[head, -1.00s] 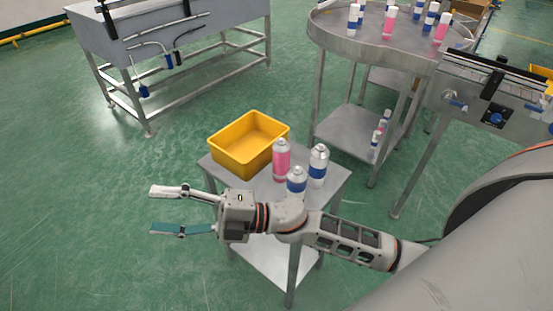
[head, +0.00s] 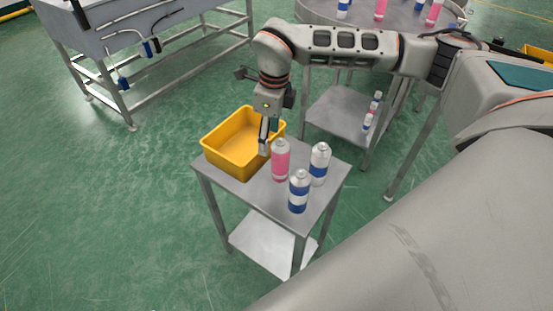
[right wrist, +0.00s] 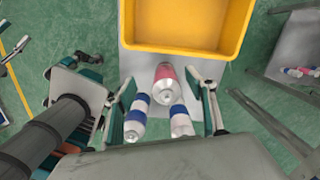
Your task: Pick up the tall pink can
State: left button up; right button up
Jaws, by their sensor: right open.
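The tall pink can (head: 280,161) stands upright on the small grey table, with a pink body and silver top. In the right wrist view, the pink can (right wrist: 167,84) shows from above, between the fingertips. My right gripper (head: 268,142) is open and points down just behind the can, beside the yellow bin; I cannot tell whether a finger touches the can. The open fingers of the right gripper (right wrist: 161,80) also show in the right wrist view.
Two blue-and-white cans, one (head: 319,165) to the right and one (head: 299,192) in front, stand close to the pink can. A yellow bin (head: 233,158) is at the left of the small table (head: 247,193). A round table (head: 320,14) with several cans stands behind.

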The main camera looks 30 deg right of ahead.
aim_at(282, 141)
jog(key=shift+m+g+h, duration=0.3)
jog(key=shift+m+g, duration=0.1)
jog(key=shift+m, duration=0.3)
jog(key=f, duration=0.1)
jog(key=s+d+f, duration=0.2)
jog(key=f, duration=0.1)
jog(key=shift+s+d, duration=0.15)
jog(key=shift+d, duration=0.1)
notch_tip(282, 141, down, 6)
jog(key=shift+a+r, duration=0.1)
jog(key=c, duration=1.3)
jog(key=shift+w+r, duration=0.1)
jog(key=shift+w, duration=0.1)
jog(key=shift+c, duration=0.2)
